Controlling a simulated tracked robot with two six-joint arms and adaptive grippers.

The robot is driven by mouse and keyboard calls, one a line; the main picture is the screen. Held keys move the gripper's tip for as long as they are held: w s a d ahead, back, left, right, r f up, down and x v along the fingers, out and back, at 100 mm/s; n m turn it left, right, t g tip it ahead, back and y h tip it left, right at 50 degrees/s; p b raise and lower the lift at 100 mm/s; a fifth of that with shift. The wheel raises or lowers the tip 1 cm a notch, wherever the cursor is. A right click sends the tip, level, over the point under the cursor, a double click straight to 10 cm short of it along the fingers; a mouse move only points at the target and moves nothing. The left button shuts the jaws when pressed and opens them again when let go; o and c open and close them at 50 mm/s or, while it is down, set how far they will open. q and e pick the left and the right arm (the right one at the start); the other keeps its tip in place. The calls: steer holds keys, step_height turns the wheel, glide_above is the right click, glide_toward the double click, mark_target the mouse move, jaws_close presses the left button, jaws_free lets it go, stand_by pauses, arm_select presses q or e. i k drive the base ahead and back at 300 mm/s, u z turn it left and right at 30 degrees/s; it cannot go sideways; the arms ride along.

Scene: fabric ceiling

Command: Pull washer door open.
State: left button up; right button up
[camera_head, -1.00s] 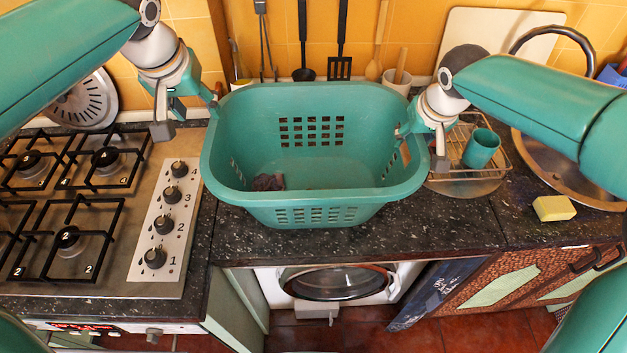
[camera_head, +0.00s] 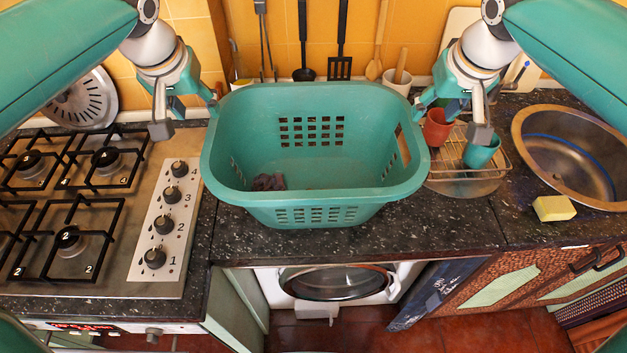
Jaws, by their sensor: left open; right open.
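The white washer (camera_head: 268,284) stands under the counter at the bottom centre. Its round door (camera_head: 337,282), with dark glass and a grey rim, faces outward and looks closed; its upper part lies close under the counter edge. My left gripper (camera_head: 188,115) is open and empty, above the counter between the stove and the green basket's left side. My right gripper (camera_head: 449,118) is open and empty, to the right of the basket, over the dish rack. Both grippers are well above and behind the washer door, apart from it.
A large green laundry basket (camera_head: 313,202) with a dark cloth (camera_head: 268,181) in it fills the middle of the counter (camera_head: 350,243). A gas stove (camera_head: 100,272) is at left. The dish rack (camera_head: 480,186), sink (camera_head: 570,150) and yellow sponge (camera_head: 553,208) are at right.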

mark_target(288, 278)
steer(key=k, duration=0.95)
